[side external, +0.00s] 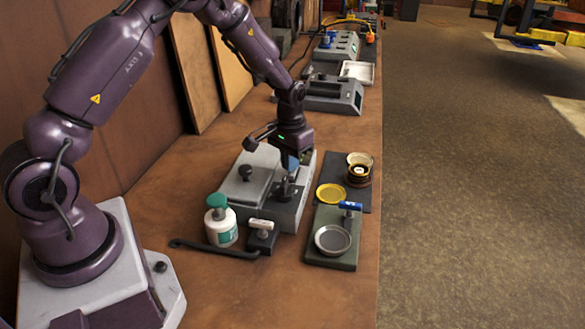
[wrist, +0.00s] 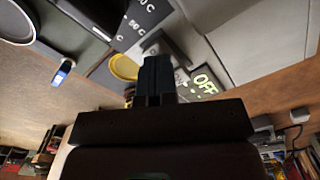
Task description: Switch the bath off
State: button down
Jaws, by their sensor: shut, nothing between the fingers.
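The bath is a grey box (side external: 307,185) with a flat lid and a dark round lid knob (side external: 246,172), on the bench below my arm. A dark dial handle (side external: 284,190) stands on its right part. In the wrist view a grey bar-shaped handle (wrist: 172,46) shows beside temperature marks and a green OFF label (wrist: 204,82). My gripper (side external: 291,170) points down over the dial and is shut and empty. Its dark fingers (wrist: 156,72) show close to the handle in the wrist view. They partly cover the dial, and I cannot tell whether they touch the handle.
A white bottle with a green top (side external: 220,224) and a small white-handled tool on a dark block (side external: 261,232) stand in front of the bath. At right are a yellow dish (side external: 331,194), a grey dish (side external: 333,240) and a stacked cup (side external: 358,170). Grey devices (side external: 335,95) stand behind.

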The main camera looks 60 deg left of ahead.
jog(key=shift+r, duration=3.3)
jog(key=shift+r, duration=0.15)
notch_tip(320, 180, up, 16)
jog(key=s+d, duration=0.2)
jog(key=d, duration=1.5)
jog(key=shift+w, duration=0.1)
